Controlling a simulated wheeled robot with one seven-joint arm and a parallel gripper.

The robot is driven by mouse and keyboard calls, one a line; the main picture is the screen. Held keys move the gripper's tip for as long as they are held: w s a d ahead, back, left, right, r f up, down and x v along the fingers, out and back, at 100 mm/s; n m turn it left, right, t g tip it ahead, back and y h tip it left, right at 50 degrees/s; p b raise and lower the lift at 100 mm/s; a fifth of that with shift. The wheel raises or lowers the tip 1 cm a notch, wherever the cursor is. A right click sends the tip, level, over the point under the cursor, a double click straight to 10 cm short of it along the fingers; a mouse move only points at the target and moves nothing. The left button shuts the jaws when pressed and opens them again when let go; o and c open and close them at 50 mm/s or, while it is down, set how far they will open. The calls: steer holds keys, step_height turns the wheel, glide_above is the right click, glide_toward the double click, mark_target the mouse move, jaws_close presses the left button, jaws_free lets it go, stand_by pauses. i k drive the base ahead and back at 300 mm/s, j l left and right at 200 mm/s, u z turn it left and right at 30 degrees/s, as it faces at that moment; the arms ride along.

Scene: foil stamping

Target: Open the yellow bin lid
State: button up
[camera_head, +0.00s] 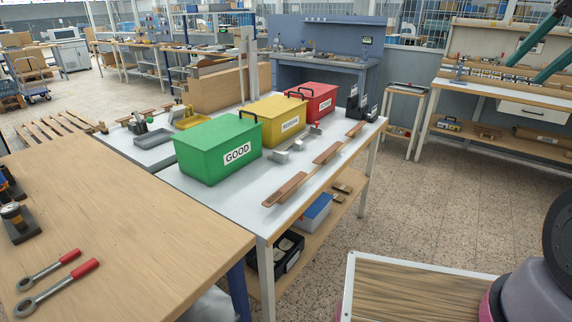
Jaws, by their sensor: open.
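The yellow bin (274,132) stands on a light grey table between the green and red bins. The back and left side of the bin are partly hidden by the green bin. My gripper is not in view, so I cannot tell where it is relative to the lid.
The green bin (200,157), labelled GOOD, and the red bin (309,102) flank it closely. Small metal blocks (281,157) and brown strips (285,189) lie in front on the table (225,205). A wooden bench (120,230) with wrenches is at left.

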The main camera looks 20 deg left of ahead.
mark_target(275, 105)
steer(key=i+l+u, duration=0.2)
steer(key=i+u, duration=0.2)
steer(key=i+l+u, duration=0.3)
steer(key=i+u, duration=0.15)
steer(key=i+l+u, duration=0.4)
steer(key=i+l, duration=0.15)
steer(key=l, duration=0.2)
steer(key=i+l, duration=0.1)
steer(key=l, duration=0.2)
steer(key=i+l, duration=0.15)
steer(key=l, duration=0.2)
steer(key=i+l, duration=0.1)
steer(key=l, duration=0.2)
steer(key=i+l+u, duration=0.1)
steer(key=l, duration=0.25)
